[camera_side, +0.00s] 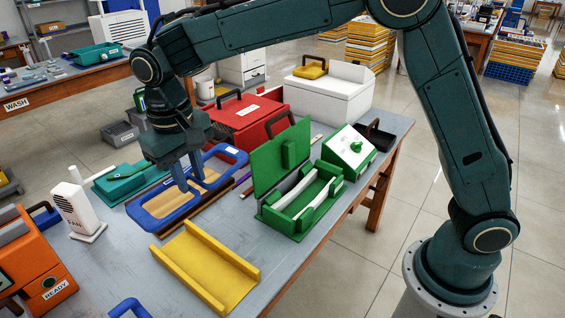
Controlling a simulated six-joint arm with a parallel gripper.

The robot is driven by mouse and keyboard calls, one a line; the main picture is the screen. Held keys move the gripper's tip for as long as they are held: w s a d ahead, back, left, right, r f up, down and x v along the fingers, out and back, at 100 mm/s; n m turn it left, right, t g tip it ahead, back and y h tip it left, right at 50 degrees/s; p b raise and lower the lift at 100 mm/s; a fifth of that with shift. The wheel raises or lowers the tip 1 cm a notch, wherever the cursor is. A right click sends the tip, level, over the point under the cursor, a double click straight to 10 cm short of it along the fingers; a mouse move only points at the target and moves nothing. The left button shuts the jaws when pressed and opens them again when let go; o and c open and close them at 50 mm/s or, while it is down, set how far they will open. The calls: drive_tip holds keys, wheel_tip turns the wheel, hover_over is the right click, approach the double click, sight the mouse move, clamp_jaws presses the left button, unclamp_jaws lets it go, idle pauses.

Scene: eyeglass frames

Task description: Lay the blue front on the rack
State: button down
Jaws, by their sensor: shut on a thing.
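The blue front (168,227) is an eyeglass-shaped frame with two wide openings. It lies roughly level over a brown wooden board (234,178) at the middle left of the table. My gripper (193,184) points down and is shut on the middle part of the front, between the openings. I cannot tell whether the front touches the board or hangs just above it. A yellow trough with two raised sides (205,265) stands in front of it, empty; I cannot tell whether this or the brown board is the rack.
An open green case (290,185) stands to the right, with a green-and-white box (348,150) beyond. A red toolbox (245,118) is behind. A white fan unit (75,208), a teal box (130,180) and an orange machine (35,265) are at left. A blue handle-like piece (130,307) is at the near edge.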

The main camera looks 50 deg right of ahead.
hover_over(214, 275)
wheel_tip(214, 275, down, 16)
drive_tip(key=shift+f, duration=0.2)
drive_tip(key=shift+f, duration=0.15)
idle(0.3)
drive_tip(key=shift+f, duration=3.2)
drive_tip(key=shift+f, duration=0.65)
drive_tip(key=c, duration=1.1)
unclamp_jaws()
drive_tip(key=shift+r, duration=0.2)
